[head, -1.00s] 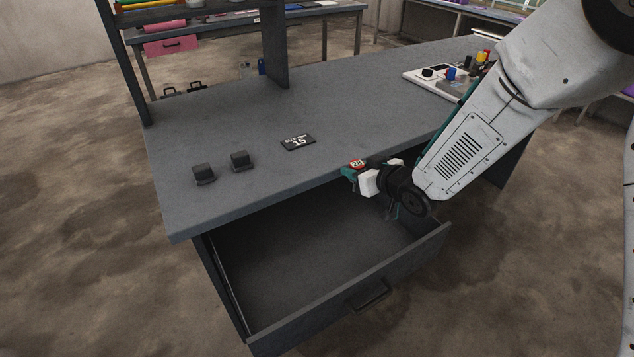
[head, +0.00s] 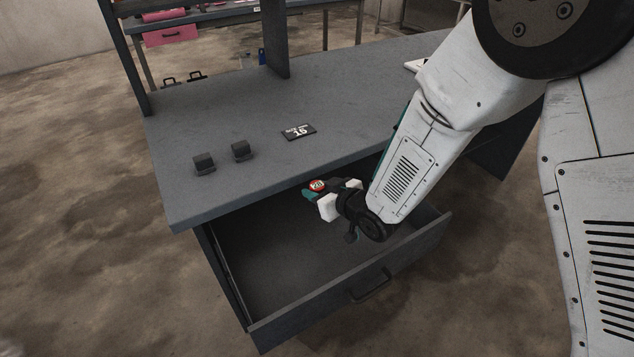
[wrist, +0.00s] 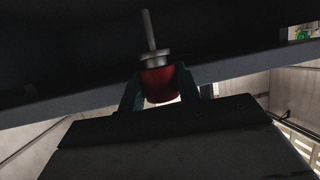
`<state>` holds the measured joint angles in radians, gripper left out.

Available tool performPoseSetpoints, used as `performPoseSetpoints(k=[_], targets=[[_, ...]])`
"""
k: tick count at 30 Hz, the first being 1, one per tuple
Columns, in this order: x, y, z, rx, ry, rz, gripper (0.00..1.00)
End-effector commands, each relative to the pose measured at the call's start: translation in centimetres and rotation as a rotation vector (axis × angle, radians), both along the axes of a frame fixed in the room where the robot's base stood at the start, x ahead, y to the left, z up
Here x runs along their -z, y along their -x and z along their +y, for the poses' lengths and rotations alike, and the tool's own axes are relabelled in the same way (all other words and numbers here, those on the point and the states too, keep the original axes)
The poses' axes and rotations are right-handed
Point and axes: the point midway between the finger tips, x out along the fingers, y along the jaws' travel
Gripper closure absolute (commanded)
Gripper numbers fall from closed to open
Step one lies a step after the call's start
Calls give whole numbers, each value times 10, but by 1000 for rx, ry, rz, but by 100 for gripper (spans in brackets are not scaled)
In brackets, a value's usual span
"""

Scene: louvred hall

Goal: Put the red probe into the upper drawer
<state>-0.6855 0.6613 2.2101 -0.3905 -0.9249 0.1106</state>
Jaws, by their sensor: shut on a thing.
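The red probe (wrist: 159,82) is between my gripper's fingers (wrist: 160,92) in the wrist view, with its metal collar and thin grey rod pointing up in the picture. In the head view the probe (head: 317,186) shows as a round red end with a white label. My gripper (head: 313,194) is shut on it, over the open drawer and close to the tabletop's front edge. The upper drawer (head: 300,297) is pulled out, and the part of its floor that shows is bare. My arm hides the drawer's right back corner.
The tabletop edge overhangs the drawer's back. The drawer's front wall has a handle (head: 371,285). A shelf post (head: 275,45) stands at the back.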

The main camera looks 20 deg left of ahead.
Motion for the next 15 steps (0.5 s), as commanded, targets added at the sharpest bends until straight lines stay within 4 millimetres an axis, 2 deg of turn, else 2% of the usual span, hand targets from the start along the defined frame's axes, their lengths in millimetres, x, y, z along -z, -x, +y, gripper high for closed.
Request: performPoseSetpoints(k=[9, 10, 12, 13, 15], targets=[[3, 0, 0, -1, -1, 0, 90], [3, 0, 1, -1, -1, 0, 64], [3, 0, 1, -1, -1, -1, 44], [3, 0, 1, -1, -1, -1, 41], [3, 0, 1, -1, -1, -1, 41]])
